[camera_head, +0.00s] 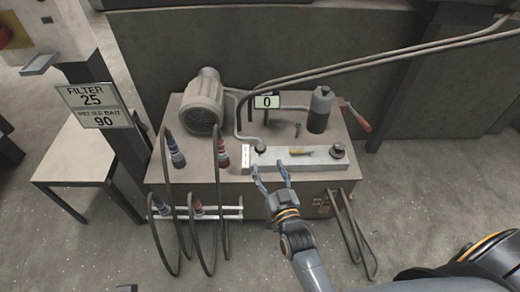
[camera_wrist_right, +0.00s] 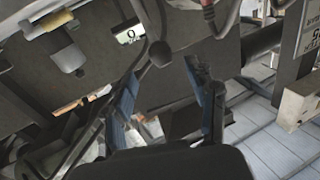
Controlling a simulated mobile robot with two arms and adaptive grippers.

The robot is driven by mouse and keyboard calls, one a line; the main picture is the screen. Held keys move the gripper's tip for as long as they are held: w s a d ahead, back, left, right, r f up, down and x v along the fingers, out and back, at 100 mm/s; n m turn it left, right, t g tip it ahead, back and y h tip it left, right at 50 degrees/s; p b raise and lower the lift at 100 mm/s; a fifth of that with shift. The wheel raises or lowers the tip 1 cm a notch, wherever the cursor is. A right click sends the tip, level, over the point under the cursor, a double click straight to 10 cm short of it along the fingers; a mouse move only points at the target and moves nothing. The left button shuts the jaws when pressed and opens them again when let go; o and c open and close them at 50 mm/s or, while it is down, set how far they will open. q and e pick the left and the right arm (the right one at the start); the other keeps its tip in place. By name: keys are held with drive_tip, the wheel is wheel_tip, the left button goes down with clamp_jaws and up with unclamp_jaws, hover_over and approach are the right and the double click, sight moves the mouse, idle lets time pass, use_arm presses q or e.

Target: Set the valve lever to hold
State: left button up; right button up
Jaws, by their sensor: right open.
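A silver manifold bar (camera_head: 290,163) lies along the front of the grey power unit. A black ball-like knob (camera_head: 260,147) stands at its left end beside a white label strip (camera_head: 247,157). It looks like the valve lever's end, but its marked position is too small to read. My right gripper (camera_head: 271,174) is open and empty, its blue fingers just in front of the bar's left part. In the right wrist view a dark round knob (camera_wrist_right: 161,52) appears between and beyond the open fingers (camera_wrist_right: 166,72); contact is not visible. My left gripper is out of view.
A second black knob (camera_head: 338,149) and a yellow piece (camera_head: 301,152) sit farther right on the bar. A display (camera_head: 266,101) reads 0. A red handle (camera_head: 357,118) sticks out at the right. Hoses (camera_head: 222,200) with red and blue couplings hang at the left front.

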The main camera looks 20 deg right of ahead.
sight(262, 153)
drive_tip(key=w, duration=0.4)
drive_tip(key=shift+f+b, duration=0.1)
drive_tip(key=shift+b, duration=0.25)
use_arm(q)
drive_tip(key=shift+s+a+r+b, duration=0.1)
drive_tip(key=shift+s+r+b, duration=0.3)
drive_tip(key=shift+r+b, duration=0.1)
use_arm(e)
drive_tip(key=shift+w, duration=2.5)
clamp_jaws()
